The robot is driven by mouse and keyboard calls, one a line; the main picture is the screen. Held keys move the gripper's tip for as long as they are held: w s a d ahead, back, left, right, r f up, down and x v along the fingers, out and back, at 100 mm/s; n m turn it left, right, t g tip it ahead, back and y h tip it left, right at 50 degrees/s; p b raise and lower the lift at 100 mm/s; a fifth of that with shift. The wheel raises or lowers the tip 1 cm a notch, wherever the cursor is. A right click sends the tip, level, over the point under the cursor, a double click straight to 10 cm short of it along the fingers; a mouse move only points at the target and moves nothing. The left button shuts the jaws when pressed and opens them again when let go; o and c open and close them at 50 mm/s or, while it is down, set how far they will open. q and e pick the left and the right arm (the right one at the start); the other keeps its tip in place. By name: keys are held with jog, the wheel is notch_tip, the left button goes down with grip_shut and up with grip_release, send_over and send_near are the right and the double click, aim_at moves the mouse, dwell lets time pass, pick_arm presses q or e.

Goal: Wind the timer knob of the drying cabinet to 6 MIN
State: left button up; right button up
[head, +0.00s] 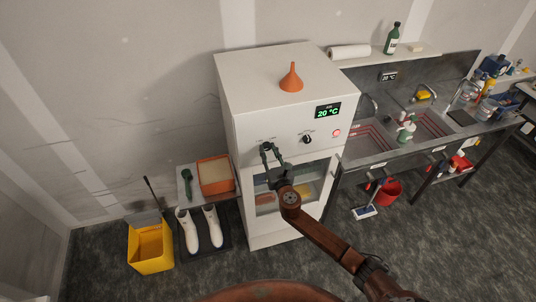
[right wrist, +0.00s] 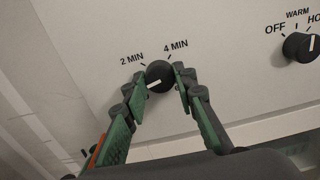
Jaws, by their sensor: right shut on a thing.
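The white drying cabinet (head: 285,110) stands against the wall with its dials on the upper front. The timer knob (right wrist: 159,72) is black and round with a white pointer line, which lies toward the lower left, below the 2 MIN mark. My right gripper (head: 268,153) is at the left part of the cabinet's front. In the right wrist view its green-padded fingers (right wrist: 157,82) are closed on both sides of the knob. My left gripper is out of view.
An orange funnel (head: 291,80) stands on the cabinet top. A yellow bucket (head: 151,246) is at the left, a sink bench (head: 375,158) at the right.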

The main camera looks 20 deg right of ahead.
jog(key=m+b, duration=0.1)
jog(key=m, duration=0.2)
jog(key=m+b, duration=0.1)
jog(key=m, duration=0.2)
jog(key=m+b, duration=0.1)
jog(key=m, duration=0.2)
jog(key=shift+a+f, duration=0.1)
jog(key=shift+f, duration=0.15)
jog(key=m+b, duration=0.1)
jog(key=m, duration=0.4)
jog(key=shift+m, duration=0.4)
jog(key=m, duration=0.3)
jog(key=shift+r, duration=0.15)
jog(key=m, duration=0.7)
jog(key=shift+m, duration=0.4)
jog(key=o, duration=1.2)
jog(key=shift+c, duration=0.2)
jog(key=shift+r, duration=0.1)
